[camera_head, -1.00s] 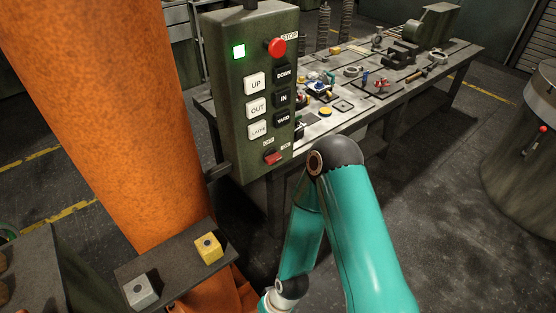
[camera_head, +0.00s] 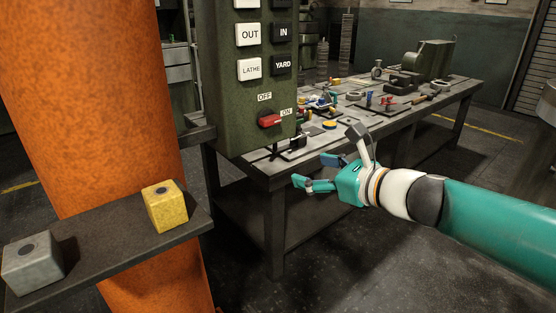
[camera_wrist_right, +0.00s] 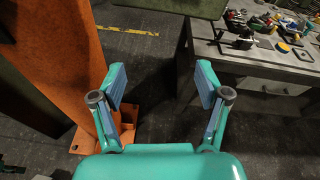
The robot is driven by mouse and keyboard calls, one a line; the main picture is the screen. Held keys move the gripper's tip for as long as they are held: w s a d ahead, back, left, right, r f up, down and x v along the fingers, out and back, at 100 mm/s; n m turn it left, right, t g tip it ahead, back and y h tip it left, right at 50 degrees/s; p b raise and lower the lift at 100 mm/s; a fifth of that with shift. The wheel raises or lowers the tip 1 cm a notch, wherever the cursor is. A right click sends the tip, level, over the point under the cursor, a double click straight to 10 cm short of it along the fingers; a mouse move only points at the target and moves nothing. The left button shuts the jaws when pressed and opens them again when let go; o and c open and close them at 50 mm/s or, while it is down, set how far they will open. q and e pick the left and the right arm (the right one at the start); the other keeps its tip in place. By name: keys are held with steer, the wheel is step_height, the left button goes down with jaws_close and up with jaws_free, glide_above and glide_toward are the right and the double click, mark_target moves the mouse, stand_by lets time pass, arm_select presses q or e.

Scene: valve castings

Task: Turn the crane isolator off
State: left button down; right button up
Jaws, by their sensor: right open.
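The crane isolator is a small red switch handle (camera_head: 270,121) at the bottom of the green control box (camera_head: 228,105). Its handle lies roughly sideways, tilted toward the ON label (camera_head: 286,112); the OFF label (camera_head: 264,97) is above it. My right gripper (camera_head: 328,158) is open and empty, to the right of and below the switch, apart from it. In the right wrist view its two fingers (camera_wrist_right: 160,85) are spread over bare floor, with the box's lower edge (camera_wrist_right: 175,8) at the top; the switch does not show there. My left gripper is not in view.
Pushbuttons such as LATHE (camera_head: 249,69) and YARD (camera_head: 283,65) sit above the switch. An orange column (camera_head: 90,100) stands left, with a shelf (camera_head: 110,240) bearing a yellow block (camera_head: 165,207) and a grey block (camera_head: 32,262). A cluttered workbench (camera_head: 275,178) stands behind.

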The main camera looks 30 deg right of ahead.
steer(key=s+r+m+t+b, duration=0.2)
steer(key=s+r+t, duration=0.1)
steer(key=r, duration=0.3)
arm_select(q)
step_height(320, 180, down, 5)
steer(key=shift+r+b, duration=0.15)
steer(key=shift+b, duration=0.3)
arm_select(e)
glide_toward(273, 121)
steer(key=w, duration=0.6)
steer(key=w+a, duration=0.1)
steer(key=w, duration=0.2)
steer(key=shift+w, duration=0.4)
